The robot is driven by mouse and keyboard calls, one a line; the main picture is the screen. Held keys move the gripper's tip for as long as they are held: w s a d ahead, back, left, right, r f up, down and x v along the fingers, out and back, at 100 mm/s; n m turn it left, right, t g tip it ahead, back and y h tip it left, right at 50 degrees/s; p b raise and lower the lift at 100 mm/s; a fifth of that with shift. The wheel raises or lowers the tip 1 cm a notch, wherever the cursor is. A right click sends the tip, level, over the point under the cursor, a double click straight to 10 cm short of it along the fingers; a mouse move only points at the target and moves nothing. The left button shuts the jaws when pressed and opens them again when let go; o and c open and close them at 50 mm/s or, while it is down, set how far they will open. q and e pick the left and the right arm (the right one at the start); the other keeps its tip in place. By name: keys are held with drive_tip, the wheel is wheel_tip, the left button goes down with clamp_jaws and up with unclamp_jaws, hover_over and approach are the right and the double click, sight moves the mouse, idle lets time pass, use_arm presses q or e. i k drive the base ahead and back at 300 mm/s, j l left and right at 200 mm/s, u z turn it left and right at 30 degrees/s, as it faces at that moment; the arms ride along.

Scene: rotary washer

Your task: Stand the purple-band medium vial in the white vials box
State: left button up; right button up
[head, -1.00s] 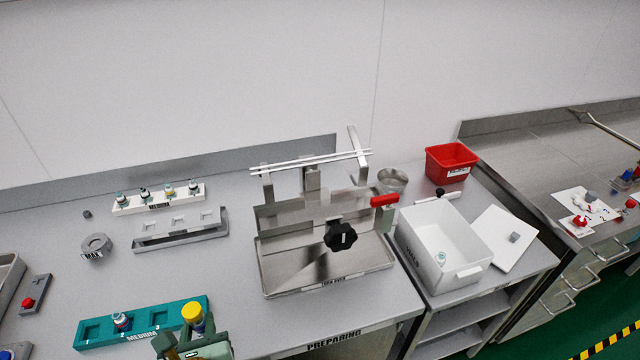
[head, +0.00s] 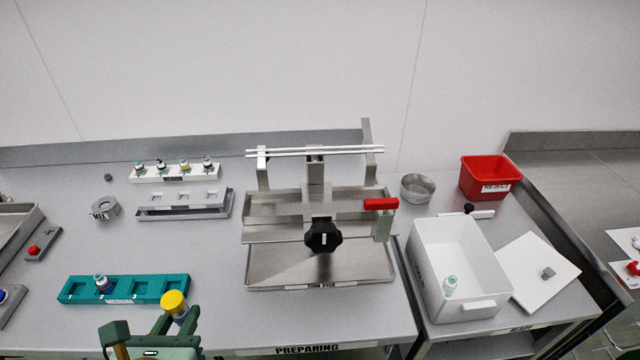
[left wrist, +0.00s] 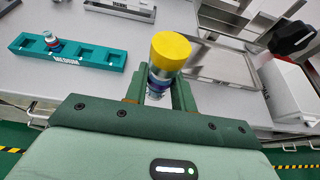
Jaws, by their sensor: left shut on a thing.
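My left gripper (head: 168,322) is shut on a vial with a large yellow cap (head: 174,301). In the left wrist view, the vial (left wrist: 157,88) stands between the green fingers, with a purple band partly visible below the cap. It is held at the front right end of the teal rack. The white vials box (head: 424,262) is open on the right, with one pale-capped vial (head: 450,285) inside near its front. The teal rack labelled MEDIUM (head: 85,293) holds one vial (head: 103,284); its other visible slots are empty. My right gripper is out of view.
A metal press-like device with a black knob (head: 323,236) and red handle (head: 380,204) stands between my gripper and the box. The box lid (head: 543,283) lies to the box's right. A red bin (head: 490,177) and steel bowl (head: 417,188) stand behind.

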sight(439, 262)
drive_tip(key=l+z, duration=0.1)
drive_tip(key=l, duration=0.45)
drive_tip(key=i+l, duration=0.1)
drive_tip(key=l, duration=0.4)
drive_tip(key=i+l+z, duration=0.15)
drive_tip(key=l, duration=0.95)
drive_tip(key=i+l+z, duration=0.15)
drive_tip(key=l, duration=0.35)
